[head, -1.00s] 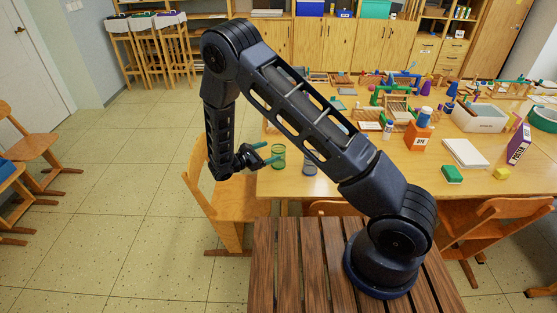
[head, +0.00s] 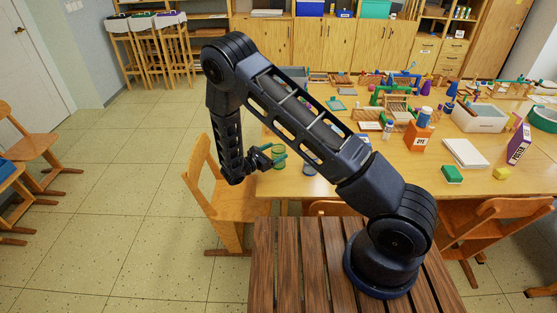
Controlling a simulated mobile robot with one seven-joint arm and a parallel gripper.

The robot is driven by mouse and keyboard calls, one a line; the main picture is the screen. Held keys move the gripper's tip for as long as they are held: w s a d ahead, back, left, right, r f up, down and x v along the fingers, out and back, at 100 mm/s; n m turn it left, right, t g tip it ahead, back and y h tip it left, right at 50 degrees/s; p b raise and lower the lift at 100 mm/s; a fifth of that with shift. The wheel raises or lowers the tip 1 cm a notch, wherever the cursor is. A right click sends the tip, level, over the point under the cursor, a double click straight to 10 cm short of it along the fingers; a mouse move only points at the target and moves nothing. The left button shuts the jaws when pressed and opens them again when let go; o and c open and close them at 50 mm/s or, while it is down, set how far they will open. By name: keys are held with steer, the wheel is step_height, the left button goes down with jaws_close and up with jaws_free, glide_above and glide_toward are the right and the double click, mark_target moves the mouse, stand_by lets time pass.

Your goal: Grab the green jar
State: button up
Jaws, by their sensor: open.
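The green jar (head: 279,155) is a small see-through green cylinder. It stands upright at the left edge of the table (head: 400,181). My gripper (head: 276,153) is at the jar's left side, with its teal-tipped fingers pointing right. The fingers are apart, and in the picture their tips overlap the jar. I cannot tell whether they touch it or how deep the jar lies between them.
A bluish jar (head: 309,169) stands just right of the green jar, partly behind my arm. A wooden chair (head: 228,190) is tucked close below my gripper. An orange box (head: 417,136) and a green block (head: 452,174) lie farther right.

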mark_target(281, 148)
steer(key=x, duration=0.4)
steer(key=shift+w, duration=0.15)
steer(key=c, duration=1.3)
steer(key=shift+r, duration=0.1)
